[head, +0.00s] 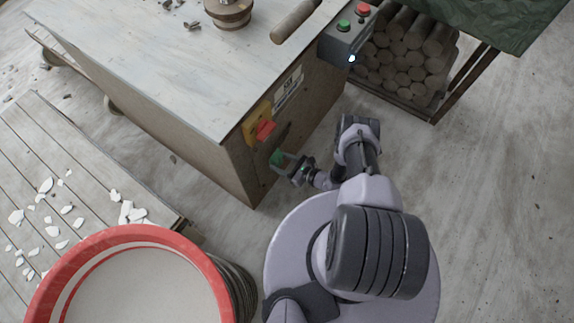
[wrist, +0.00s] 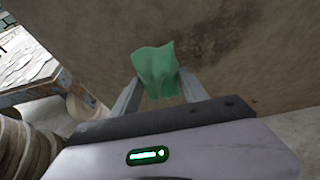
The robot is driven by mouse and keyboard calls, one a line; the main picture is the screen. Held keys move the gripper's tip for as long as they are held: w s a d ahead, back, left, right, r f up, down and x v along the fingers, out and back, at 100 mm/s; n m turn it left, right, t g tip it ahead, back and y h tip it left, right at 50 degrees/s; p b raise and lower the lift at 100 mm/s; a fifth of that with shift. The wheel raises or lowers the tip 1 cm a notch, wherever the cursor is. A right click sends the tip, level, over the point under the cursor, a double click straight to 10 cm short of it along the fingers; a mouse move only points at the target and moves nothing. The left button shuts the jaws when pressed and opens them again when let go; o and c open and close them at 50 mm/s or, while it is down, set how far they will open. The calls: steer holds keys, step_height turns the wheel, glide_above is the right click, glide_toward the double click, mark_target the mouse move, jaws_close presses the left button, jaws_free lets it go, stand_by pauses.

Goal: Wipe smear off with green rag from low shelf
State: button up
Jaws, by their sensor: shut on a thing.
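The green rag (wrist: 157,68) is pinched between the two fingers of my gripper (wrist: 160,92), its upper part standing out past the fingertips. In the head view, the rag (head: 276,158) is at my gripper (head: 286,164), in front of the cabinet's side panel (head: 300,110). A dark smear (wrist: 212,45) marks this brown panel, to the right of the rag in the wrist view. It also shows as a dark streak (head: 283,134) just above the rag in the head view. Whether the rag touches the panel is unclear.
A yellow plate with a red switch (head: 264,130) and a control box (head: 348,36) are on the cabinet. A red-rimmed tub (head: 215,270) stands at lower left beside a slatted platform (head: 85,180) with white shards. A low rack (head: 437,112) holds clay rolls. Floor at right is clear.

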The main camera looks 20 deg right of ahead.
mark_target(275, 148)
steer(key=shift+w+a, duration=0.5)
steer(key=shift+w, duration=0.15)
stand_by(0.6)
steer(key=shift+d, duration=0.1)
steer(key=shift+w+d+r+p, duration=1)
steer(key=shift+w+d+r, duration=0.05)
steer(key=shift+d+r, duration=0.2)
steer(key=shift+s+a+f, duration=0.1)
steer(key=shift+s+a, duration=1)
steer(key=shift+a, duration=0.3)
steer(key=shift+s+a, duration=1.05)
steer(key=shift+a, duration=0.3)
